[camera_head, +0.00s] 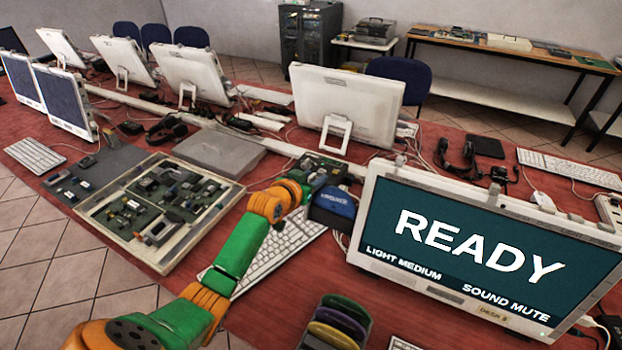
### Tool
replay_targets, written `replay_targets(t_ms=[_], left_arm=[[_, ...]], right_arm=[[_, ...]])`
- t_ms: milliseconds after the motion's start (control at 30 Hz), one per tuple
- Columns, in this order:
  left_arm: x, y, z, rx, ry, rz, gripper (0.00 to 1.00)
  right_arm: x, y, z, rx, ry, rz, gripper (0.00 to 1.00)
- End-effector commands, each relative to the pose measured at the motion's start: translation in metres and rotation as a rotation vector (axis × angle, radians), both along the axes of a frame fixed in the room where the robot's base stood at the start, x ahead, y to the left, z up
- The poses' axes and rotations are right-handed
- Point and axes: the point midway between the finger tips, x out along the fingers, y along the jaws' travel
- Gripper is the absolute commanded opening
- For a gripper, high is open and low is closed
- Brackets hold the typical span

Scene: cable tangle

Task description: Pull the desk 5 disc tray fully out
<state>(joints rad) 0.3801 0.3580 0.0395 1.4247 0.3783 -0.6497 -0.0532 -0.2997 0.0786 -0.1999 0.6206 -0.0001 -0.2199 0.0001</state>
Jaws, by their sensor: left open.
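The desk 5 monitor (480,240) stands at the right, its screen reading READY, LIGHT MEDIUM and SOUND MUTE. A small label (492,312) on its lower frame appears to read DESK 5. I cannot make out a disc tray on it. My left gripper (328,172) is at the end of the green and orange arm, left of the monitor. It is open, its fingers small and hard to separate from the clutter. A small blue box (333,207) sits just below it; whether they touch is unclear. My right gripper is out of view.
A white keyboard (265,255) lies partly behind my left arm. A dark holder with coloured rounded pieces (337,324) stands at the front edge. An open case of circuit boards (160,205) lies left. A headset (458,158) and cables lie behind the monitor.

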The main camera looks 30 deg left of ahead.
Motion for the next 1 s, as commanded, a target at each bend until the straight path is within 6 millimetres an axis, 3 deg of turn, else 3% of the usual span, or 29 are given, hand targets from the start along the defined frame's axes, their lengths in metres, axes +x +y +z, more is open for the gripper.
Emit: replay_targets(t_ms=[500, 1000], left_arm=[[-0.060, -0.003, 0.024, 0.002, 0.002, -0.001, 0.45], [-0.062, -0.003, 0.026, 0.000, 0.001, 0.000, 0.45]], right_arm=[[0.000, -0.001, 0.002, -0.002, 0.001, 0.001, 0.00], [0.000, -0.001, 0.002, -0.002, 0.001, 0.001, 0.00]])
